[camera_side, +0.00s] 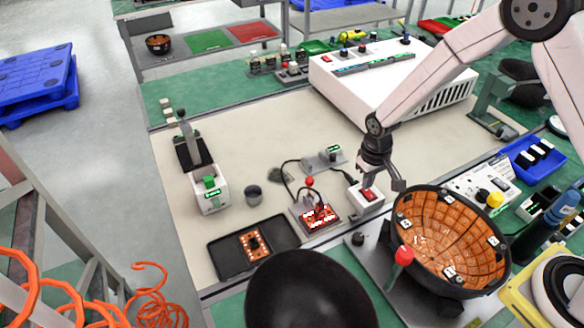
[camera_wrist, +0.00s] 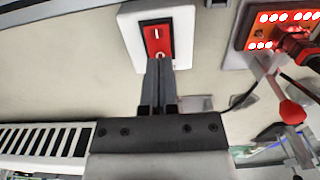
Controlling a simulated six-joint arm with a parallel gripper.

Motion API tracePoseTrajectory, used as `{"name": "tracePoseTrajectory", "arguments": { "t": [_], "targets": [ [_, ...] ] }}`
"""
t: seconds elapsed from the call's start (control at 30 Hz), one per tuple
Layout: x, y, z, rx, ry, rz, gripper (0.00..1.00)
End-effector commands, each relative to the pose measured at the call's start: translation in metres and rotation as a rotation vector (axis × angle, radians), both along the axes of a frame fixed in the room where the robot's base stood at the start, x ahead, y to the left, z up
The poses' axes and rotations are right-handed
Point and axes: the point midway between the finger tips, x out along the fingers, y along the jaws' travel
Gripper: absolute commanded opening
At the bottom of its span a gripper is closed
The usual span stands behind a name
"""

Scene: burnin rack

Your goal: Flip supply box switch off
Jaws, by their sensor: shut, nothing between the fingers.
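The supply box (camera_side: 366,197) is a small white box with a red rocker switch (camera_side: 367,194) on its top. In the wrist view the white box (camera_wrist: 184,22) is at the top centre, and its red switch (camera_wrist: 157,38) shows "I" at the far end and "O" at the near end. My gripper (camera_side: 366,184) is shut and empty, pointing down at the box. In the wrist view its fingertips (camera_wrist: 160,60) overlap the near "O" end of the switch. I cannot tell whether they touch it.
A red board with lit displays (camera_side: 318,216) sits left of the box, with a red-knobbed lever (camera_side: 309,182) and black cables. A dark tray (camera_side: 222,259) lies further left. An orange-lined black bowl (camera_side: 447,238) stands close on the right.

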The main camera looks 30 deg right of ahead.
Motion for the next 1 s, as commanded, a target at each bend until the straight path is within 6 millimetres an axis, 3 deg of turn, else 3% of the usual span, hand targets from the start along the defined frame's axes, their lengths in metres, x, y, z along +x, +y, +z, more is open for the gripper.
{"name": "tracePoseTrajectory", "arguments": {
  "t": [1.0],
  "targets": [
    [-0.0003,0.0000,-0.0093,0.000,0.000,0.000,0.00]
  ]
}}
